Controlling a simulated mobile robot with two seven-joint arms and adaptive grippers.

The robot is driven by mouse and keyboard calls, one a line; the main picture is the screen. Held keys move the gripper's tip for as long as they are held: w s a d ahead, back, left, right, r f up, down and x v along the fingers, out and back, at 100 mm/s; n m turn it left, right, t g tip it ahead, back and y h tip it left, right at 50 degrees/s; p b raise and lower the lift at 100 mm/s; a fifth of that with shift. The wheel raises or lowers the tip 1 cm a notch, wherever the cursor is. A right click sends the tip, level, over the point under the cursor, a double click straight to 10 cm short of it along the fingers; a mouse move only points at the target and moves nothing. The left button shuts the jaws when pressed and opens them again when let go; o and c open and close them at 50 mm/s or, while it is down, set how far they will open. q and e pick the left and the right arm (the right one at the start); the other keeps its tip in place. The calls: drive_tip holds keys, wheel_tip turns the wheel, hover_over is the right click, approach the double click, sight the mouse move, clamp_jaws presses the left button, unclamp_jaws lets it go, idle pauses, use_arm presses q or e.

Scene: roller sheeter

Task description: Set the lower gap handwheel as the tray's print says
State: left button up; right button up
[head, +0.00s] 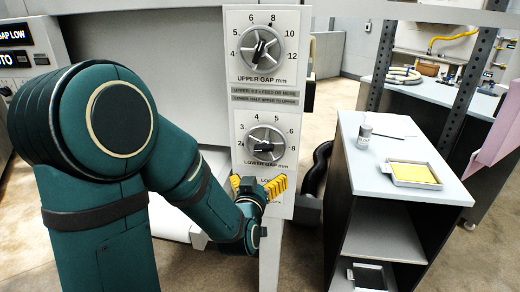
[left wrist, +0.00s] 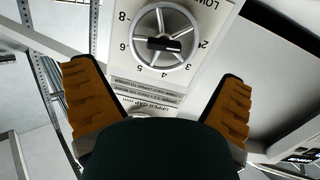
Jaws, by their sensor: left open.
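The lower gap handwheel (head: 265,144) is a spoked silver wheel with a black bar on a numbered white panel; it also shows upside down in the left wrist view (left wrist: 163,43). Its bar lies along the line between 2 and 6; I cannot tell which end is the pointer. My left gripper (head: 257,186) is open and empty just below the wheel, its yellow fingers apart and not touching it. A pale tray (head: 399,182) with a yellow surface lies on the cabinet at right; its print is not legible. My right gripper is not in view.
The upper gap handwheel (head: 261,49) sits above on the same panel, with small grey label plates (head: 265,88) between. A cabinet (head: 345,190) right of the panel bears a small jar (head: 364,135) and a paper. A black curved part (head: 318,170) is beside the panel.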

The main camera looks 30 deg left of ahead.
sight(263, 149)
use_arm(q)
drive_tip(key=shift+y, duration=0.3)
drive_tip(key=x, duration=0.4)
drive_tip(key=r+x, duration=0.1)
drive_tip(key=x, duration=0.4)
drive_tip(key=a+r+b+x, duration=0.1)
drive_tip(key=x, duration=0.3)
drive_tip(key=shift+w+a+r, duration=0.1)
drive_tip(key=shift+a, duration=0.05)
drive_tip(key=shift+r, duration=0.1)
drive_tip(key=c, duration=1.1)
drive_tip(key=shift+c, duration=0.2)
